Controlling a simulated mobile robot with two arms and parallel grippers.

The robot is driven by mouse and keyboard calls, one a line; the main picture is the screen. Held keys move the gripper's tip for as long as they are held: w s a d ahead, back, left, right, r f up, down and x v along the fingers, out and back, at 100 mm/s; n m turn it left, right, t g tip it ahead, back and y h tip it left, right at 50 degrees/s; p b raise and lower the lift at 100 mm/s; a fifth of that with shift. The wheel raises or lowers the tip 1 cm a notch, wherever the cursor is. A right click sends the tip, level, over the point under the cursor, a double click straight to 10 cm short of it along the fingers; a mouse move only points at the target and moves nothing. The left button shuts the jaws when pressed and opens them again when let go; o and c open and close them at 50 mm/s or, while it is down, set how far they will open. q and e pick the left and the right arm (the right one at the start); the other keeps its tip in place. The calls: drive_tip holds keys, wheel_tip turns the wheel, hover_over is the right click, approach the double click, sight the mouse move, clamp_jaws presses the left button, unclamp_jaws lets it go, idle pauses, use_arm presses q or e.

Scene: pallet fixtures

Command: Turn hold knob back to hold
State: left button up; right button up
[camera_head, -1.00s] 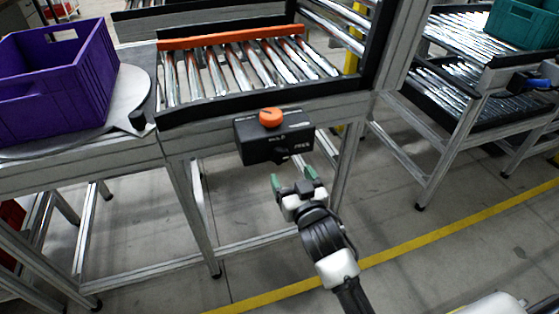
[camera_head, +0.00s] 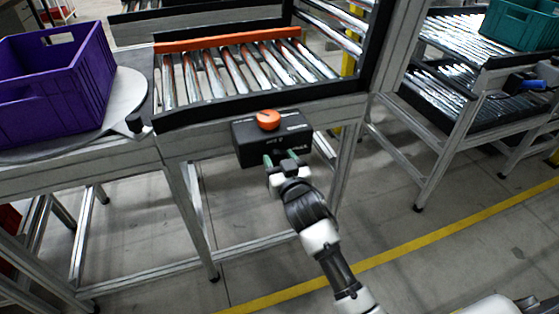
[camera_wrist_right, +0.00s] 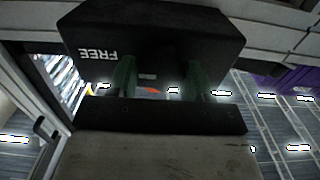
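The black control box (camera_head: 262,143) hangs on the front rail of the roller station, with an orange knob (camera_head: 268,119) on top. Its front face carries white lettering; in the wrist view the black box (camera_wrist_right: 150,35) shows the word FREE upside down. My right gripper (camera_head: 281,158) is at the lower front of this box, its two green fingertips apart. In the wrist view the right gripper (camera_wrist_right: 162,78) has dark, poorly lit space between its fingers, so I cannot tell whether they touch the dark front knob there. My left gripper is not in view.
A purple crate (camera_head: 55,85) stands on a round grey plate (camera_head: 125,95) at the left. Rollers with an orange bar (camera_head: 225,39) lie behind the box. Another roller rack with a teal crate (camera_head: 522,22) is at the right. The floor in front is clear, with a yellow line (camera_head: 400,249).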

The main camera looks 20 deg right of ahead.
drive_tip(key=shift+c, duration=1.4)
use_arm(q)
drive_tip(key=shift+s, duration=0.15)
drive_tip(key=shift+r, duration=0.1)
